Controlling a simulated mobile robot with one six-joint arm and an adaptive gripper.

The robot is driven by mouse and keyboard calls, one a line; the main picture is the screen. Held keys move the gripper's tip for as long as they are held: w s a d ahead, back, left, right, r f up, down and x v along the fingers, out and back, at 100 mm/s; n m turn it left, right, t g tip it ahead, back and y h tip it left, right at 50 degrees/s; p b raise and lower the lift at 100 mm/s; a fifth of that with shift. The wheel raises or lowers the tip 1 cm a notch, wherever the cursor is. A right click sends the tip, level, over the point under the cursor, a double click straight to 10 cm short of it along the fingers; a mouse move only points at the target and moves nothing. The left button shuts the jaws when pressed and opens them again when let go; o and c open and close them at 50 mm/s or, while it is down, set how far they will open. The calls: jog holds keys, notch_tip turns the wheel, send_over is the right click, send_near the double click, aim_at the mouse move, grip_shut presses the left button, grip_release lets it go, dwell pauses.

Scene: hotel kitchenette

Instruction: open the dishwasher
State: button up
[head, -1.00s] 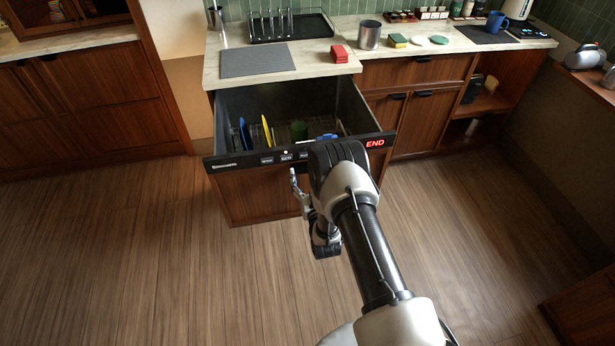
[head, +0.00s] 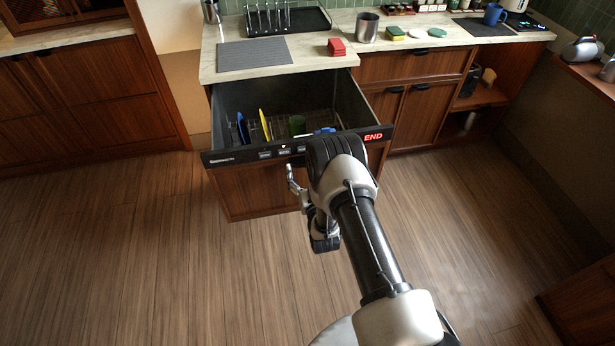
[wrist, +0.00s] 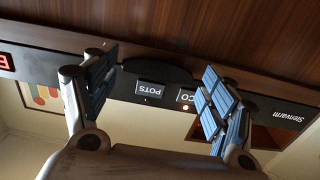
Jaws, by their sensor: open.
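The dishwasher (head: 245,185) is a drawer under the counter with a wood front and a black control strip showing a red END. It stands pulled out, its grey tub open at the top. My gripper (head: 294,182) is just in front of the drawer front, partly hidden by my arm. In the wrist view my gripper (wrist: 158,95) is open, its blue-padded fingers on either side of the dark recess (wrist: 155,72) in the control strip (wrist: 270,112). Contact cannot be told.
The wood floor (head: 120,250) in front is clear. A cabinet corner (head: 585,300) stands at the lower right.

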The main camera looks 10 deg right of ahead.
jog(key=s, duration=1.1)
jog(key=shift+s, duration=0.4)
jog(key=shift+w, duration=0.1)
jog(key=w+r+g, duration=0.3)
jog(key=w+r, duration=0.5)
jog(key=r, duration=0.2)
notch_tip(320, 180, up, 13)
jog(key=s+g, duration=0.3)
jog(key=s+r+g, duration=0.2)
jog(key=s+r, duration=0.3)
jog(key=s, duration=0.3)
jog(key=s+r+g, duration=0.2)
jog(key=s+r, duration=0.3)
jog(key=s, duration=0.3)
jog(key=s+r+g, duration=0.1)
jog(key=s+g, duration=0.2)
jog(key=s, duration=1.5)
jog(key=shift+s+r, duration=0.25)
